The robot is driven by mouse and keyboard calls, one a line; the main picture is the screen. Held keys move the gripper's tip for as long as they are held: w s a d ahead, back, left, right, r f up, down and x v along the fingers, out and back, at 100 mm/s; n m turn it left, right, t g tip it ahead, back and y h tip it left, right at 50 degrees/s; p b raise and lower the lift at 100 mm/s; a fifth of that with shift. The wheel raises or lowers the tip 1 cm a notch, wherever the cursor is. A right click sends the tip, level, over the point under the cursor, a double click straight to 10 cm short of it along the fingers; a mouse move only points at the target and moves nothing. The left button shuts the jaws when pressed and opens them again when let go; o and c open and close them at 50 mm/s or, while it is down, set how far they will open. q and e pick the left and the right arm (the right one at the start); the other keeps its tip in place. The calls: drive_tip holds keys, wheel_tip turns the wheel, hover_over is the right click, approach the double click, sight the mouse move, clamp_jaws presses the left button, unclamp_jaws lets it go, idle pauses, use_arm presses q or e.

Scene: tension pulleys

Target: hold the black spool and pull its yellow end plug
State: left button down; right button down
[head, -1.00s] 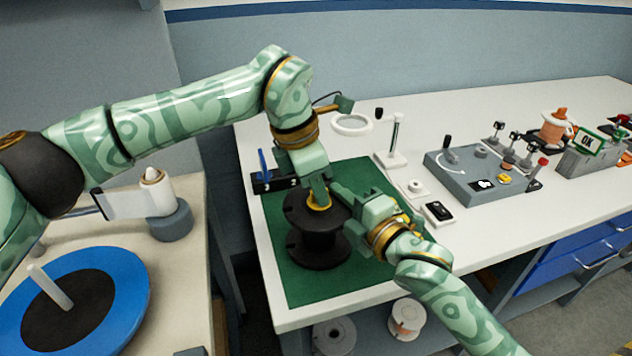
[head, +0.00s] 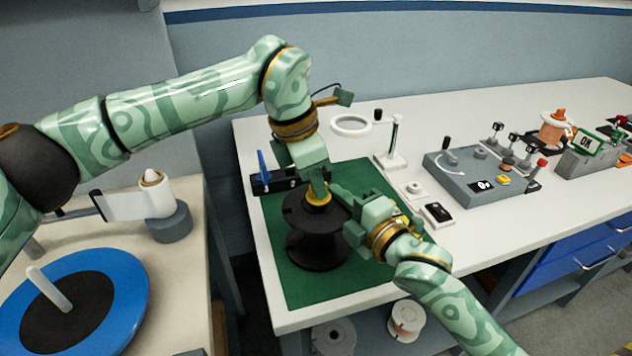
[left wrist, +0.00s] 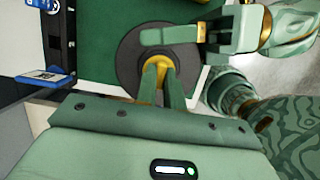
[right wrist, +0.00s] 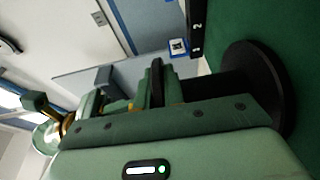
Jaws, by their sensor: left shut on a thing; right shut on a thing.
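The black spool (head: 318,246) stands upright on the green mat (head: 295,284). Its round flange shows in the left wrist view (left wrist: 128,62) and its dark side in the right wrist view (right wrist: 268,92). The yellow end plug (head: 318,198) is at the centre of the spool's top. My left gripper (head: 318,188) points down from above and is shut on the plug, which also shows between its fingers in the left wrist view (left wrist: 152,80). My right gripper (head: 343,208) comes from the right and is shut on the spool near its upper flange. Its contact is partly hidden.
A black numbered block (head: 268,181) with a blue upright part stands behind the spool. A ring magnifier (head: 351,125), a small white stand (head: 391,160) and a grey control box (head: 480,183) are farther back and right. The mat's front part is clear.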

use_arm(q)
drive_tip(key=shift+r, duration=0.95)
use_arm(e)
drive_tip(key=shift+f, duration=0.25)
use_arm(q)
drive_tip(key=shift+r, duration=1.85)
use_arm(e)
drive_tip(key=c, duration=1.4)
unclamp_jaws()
drive_tip(key=shift+r, duration=0.1)
drive_tip(key=shift+c, duration=0.2)
